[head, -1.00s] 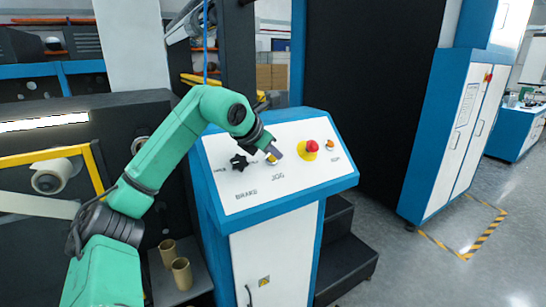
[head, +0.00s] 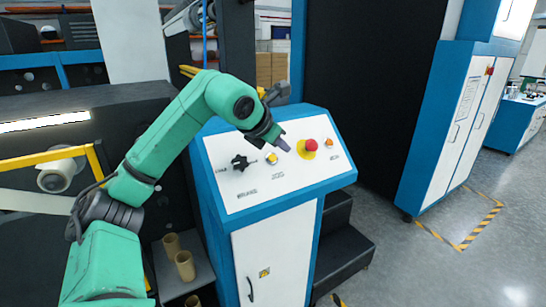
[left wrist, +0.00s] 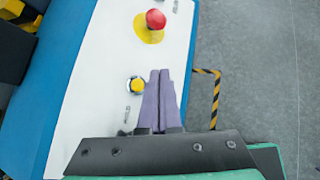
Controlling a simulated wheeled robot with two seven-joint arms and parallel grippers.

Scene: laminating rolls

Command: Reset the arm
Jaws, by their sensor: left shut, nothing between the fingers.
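My left arm is green and reaches in from the left in the head view. Its gripper (head: 284,145) hovers over the white face of the control panel (head: 240,193), between the yellow button (head: 271,158) and the red emergency button (head: 311,146). In the left wrist view the purple fingers (left wrist: 160,78) are shut together with nothing between them. There the yellow button (left wrist: 135,86) is just left of the fingertips and the red button (left wrist: 156,19) is farther ahead. My right gripper is not in view.
The panel also carries a black knob (head: 239,163) and an orange button (head: 334,144). The grey floor at the right is clear.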

